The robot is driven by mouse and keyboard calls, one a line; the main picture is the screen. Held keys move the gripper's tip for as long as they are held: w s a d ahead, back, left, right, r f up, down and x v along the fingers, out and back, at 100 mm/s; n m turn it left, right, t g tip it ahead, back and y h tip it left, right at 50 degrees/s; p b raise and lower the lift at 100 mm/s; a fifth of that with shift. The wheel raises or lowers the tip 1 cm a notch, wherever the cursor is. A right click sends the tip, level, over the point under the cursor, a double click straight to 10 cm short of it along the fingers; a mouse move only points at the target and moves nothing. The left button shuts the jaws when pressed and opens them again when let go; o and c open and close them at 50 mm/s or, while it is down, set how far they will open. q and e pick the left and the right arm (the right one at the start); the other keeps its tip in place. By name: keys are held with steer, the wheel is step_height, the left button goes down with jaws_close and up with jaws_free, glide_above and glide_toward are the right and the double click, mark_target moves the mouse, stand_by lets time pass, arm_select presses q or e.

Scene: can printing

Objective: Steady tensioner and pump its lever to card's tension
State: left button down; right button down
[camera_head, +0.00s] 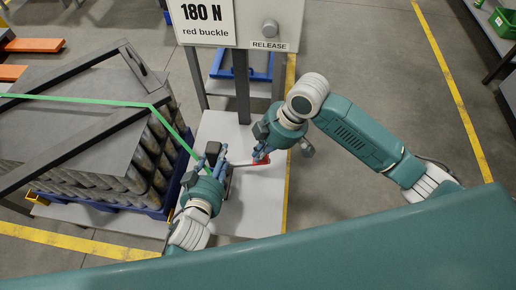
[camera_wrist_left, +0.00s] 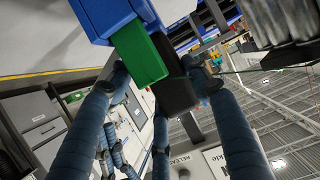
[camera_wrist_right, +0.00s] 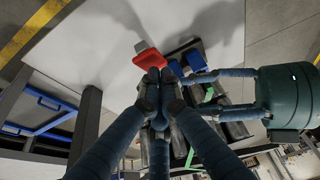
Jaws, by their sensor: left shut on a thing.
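The tensioner (camera_head: 213,150) is a dark tool at the green strap (camera_head: 160,103) on the load's right side. My left gripper (camera_head: 214,163) is shut on it; the left wrist view shows its dark body (camera_wrist_left: 178,88) between the fingers. The tensioner's lever ends in a red grip (camera_head: 262,160), which also shows in the right wrist view (camera_wrist_right: 149,58). My right gripper (camera_wrist_right: 162,82) has its fingertips at the red grip, close together; whether they clamp it is hidden. The card (camera_head: 203,22) reads "180 N red buckle".
Stacked dark cans (camera_head: 155,150) under a grey top board (camera_head: 70,120) stand on a blue pallet (camera_head: 165,205) at the left. A stand with a grey box (camera_head: 270,10) and RELEASE knob (camera_head: 270,28) rises behind the grippers. Open floor lies to the right, with yellow lines.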

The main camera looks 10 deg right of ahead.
steer(key=shift+s+d+f+t+y, duration=0.25)
steer(key=shift+d+f+y, duration=0.4)
steer(key=shift+f, duration=0.2)
steer(key=shift+s+d+f+t+y, duration=0.2)
steer(key=shift+d+f+y, duration=0.3)
steer(key=shift+f+y, duration=0.25)
steer(key=shift+s+d+f, duration=0.1)
steer(key=shift+d+f, duration=0.15)
steer(key=shift+f, duration=0.25)
steer(key=shift+d+f, duration=0.25)
steer(key=shift+f, duration=0.25)
step_height(320, 180, up, 5)
steer(key=shift+f, duration=0.1)
glide_toward(268, 161)
steer(key=shift+v, duration=1.1)
